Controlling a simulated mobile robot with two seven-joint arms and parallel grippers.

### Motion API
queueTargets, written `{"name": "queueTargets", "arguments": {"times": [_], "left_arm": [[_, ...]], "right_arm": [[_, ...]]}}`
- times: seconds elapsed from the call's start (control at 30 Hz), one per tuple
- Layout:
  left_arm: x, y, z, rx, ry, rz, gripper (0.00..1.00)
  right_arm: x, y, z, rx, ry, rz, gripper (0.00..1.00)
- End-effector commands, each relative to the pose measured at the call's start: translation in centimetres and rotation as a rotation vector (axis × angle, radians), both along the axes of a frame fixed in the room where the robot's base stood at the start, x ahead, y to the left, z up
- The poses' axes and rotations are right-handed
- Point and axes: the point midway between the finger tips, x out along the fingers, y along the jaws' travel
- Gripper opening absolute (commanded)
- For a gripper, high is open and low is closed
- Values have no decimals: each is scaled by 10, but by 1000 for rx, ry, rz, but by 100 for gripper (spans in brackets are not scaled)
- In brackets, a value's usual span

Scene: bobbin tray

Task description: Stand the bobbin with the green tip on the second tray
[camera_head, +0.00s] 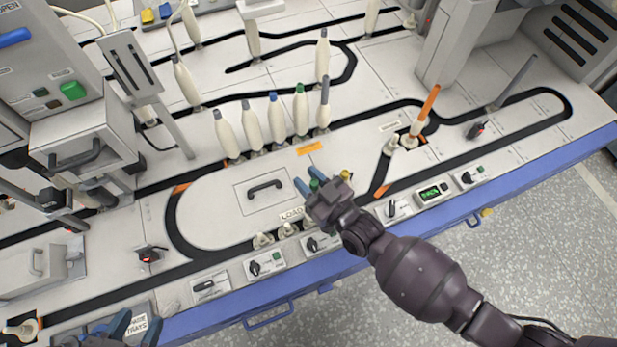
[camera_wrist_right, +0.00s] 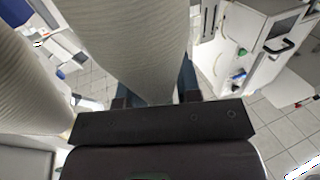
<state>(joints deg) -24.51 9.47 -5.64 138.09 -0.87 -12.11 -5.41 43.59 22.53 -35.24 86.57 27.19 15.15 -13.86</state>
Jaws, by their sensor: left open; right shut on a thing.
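My right gripper (camera_head: 309,181) is over the front of the worktop. In the right wrist view it is shut on a pale ribbed bobbin (camera_wrist_right: 140,45); its tip is out of that frame. A green-topped bobbin (camera_head: 301,115) stands in the back row. Small pegged trays (camera_head: 263,240) sit on the front track by the LOAD label, others (camera_head: 390,146) near the orange rod. My left gripper (camera_head: 136,327) is open at the bottom left.
Another pale bobbin (camera_wrist_right: 30,85) is close beside the held one in the wrist view. Bobbins with grey and blue tops (camera_head: 277,122) flank the green-topped one. A grey machine (camera_head: 85,140) stands left. An orange rod (camera_head: 425,108) rises at right. The panel around the black handle (camera_head: 265,188) is clear.

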Motion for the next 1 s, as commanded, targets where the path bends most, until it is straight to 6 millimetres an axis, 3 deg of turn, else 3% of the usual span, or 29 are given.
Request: {"name": "queueTargets", "arguments": {"times": [1.0], "left_arm": [[-2,0,-3,-1,7,1,43]], "right_arm": [[-1,0,-5,0,1,0,0]]}}
